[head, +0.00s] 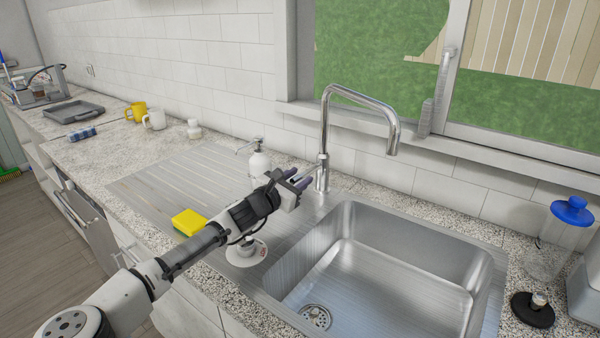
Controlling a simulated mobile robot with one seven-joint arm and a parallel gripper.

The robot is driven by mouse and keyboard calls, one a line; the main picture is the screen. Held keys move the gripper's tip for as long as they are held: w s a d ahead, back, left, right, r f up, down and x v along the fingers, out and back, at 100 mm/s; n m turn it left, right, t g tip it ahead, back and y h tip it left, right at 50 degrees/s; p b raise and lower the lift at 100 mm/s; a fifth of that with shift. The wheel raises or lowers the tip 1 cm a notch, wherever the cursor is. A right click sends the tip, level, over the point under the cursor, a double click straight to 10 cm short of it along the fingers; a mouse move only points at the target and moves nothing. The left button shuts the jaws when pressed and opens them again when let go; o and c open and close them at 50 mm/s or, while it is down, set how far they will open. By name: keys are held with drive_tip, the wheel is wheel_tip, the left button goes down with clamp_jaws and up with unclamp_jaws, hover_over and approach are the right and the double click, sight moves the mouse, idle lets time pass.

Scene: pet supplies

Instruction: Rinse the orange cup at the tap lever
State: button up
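The tap (324,140) is a tall chrome spout at the back of the sink (400,262), and its outlet hangs over the basin. A short thin bar, which looks like the lever, shows at the tap's lower left side. My gripper (298,179) is just left of the tap's base, close to this bar; I cannot tell if they touch. Its two dark fingers look apart, with no cup between them. I see no clearly orange cup; a yellow-orange mug (134,113) stands far left on the counter. No running water shows.
A white soap dispenser (259,162) stands behind my arm. A yellow-green sponge (188,222) and a white round item (246,252) lie beside the arm. A white mug (154,119), a small white jar (194,129) and a blue-lidded jar (570,238) stand farther off. The basin is empty.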

drive_tip(key=shift+w+d, duration=0.4)
drive_tip(key=shift+w, duration=0.1)
clamp_jaws()
drive_tip(key=shift+r, duration=0.1)
